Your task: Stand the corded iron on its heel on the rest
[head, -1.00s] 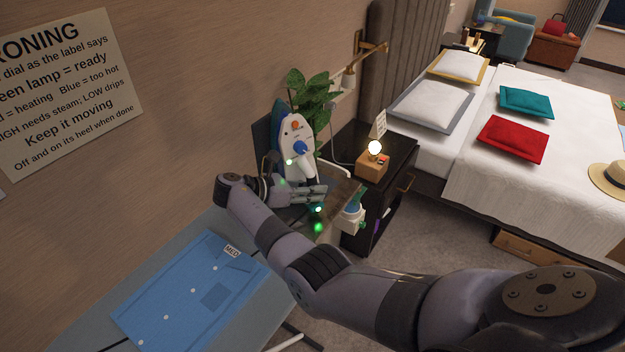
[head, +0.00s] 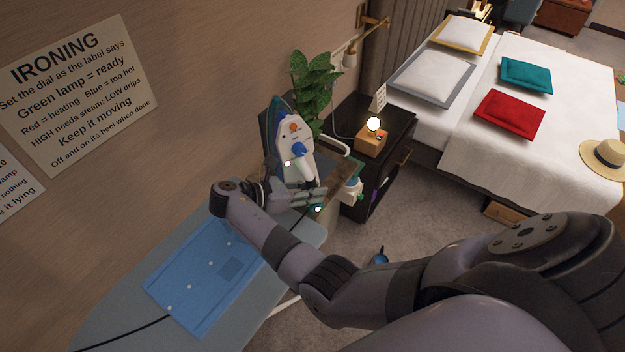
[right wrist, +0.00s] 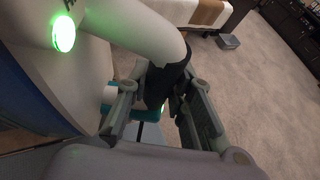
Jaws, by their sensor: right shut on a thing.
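The corded iron (head: 293,140) is white with a blue dial and an orange button. In the head view it looks upright, nose up, near the far end of the ironing board (head: 105,322). My right gripper (head: 312,196) is at its lower part. In the right wrist view, my right gripper (right wrist: 163,88) is shut on the dark part of the iron's curved white handle (right wrist: 140,28). A green lamp glows on the iron's body. The iron's heel and whether it touches the rest are hidden; I cannot make out the rest clearly. My left gripper is not in view.
A blue shirt (head: 205,272) lies on the board, with a dark cord across the near end. A plant (head: 312,80) stands behind the iron. A dark nightstand (head: 395,125) with a lit lamp (head: 372,138) and a bed (head: 490,120) are to the right.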

